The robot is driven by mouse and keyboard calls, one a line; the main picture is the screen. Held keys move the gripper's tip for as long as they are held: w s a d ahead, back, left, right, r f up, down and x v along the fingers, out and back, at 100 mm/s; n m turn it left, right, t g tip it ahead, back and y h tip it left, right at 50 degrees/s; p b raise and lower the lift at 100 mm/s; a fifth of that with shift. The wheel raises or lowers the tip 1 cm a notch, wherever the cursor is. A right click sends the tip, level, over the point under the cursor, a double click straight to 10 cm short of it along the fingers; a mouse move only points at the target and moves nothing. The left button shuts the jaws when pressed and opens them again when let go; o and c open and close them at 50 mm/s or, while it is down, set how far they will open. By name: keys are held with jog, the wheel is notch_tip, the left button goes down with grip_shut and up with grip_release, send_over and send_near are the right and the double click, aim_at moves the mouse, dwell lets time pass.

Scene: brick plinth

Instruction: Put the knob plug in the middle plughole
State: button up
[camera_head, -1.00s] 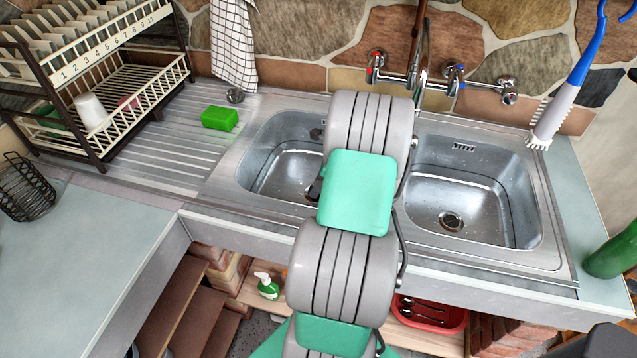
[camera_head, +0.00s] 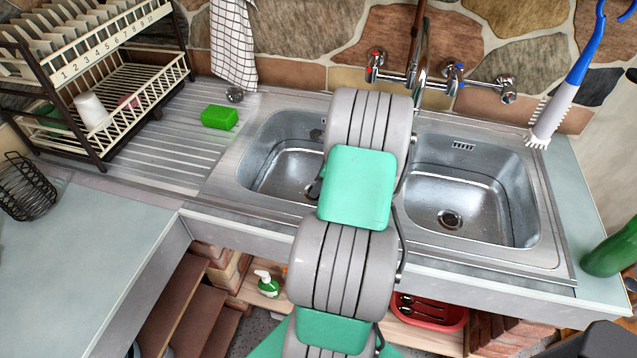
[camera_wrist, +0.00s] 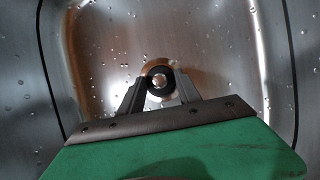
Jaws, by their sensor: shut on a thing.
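The knob plug (camera_wrist: 159,79), a dark round disc with a shiny metal knob, shows in the wrist view between the fingertips of my gripper (camera_wrist: 160,91). The gripper is shut on it, low over a wet steel basin floor. No plughole shows around the plug, so I cannot tell whether it is seated or held above. In the head view my arm covers the gripper, the plug and part of the left basin (camera_head: 277,172). The right basin (camera_head: 490,190) has an uncovered plughole (camera_head: 450,219).
A green sponge (camera_head: 219,117) and a small round metal item (camera_head: 235,94) lie on the ribbed drainer left of the basins. A dish rack (camera_head: 110,95) stands further left. Taps (camera_head: 420,78) rise behind the basins. A brush (camera_head: 560,105) is at the right.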

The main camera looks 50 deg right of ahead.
jog(key=shift+f, duration=0.1)
jog(key=o, duration=1.4)
jog(key=shift+o, duration=0.2)
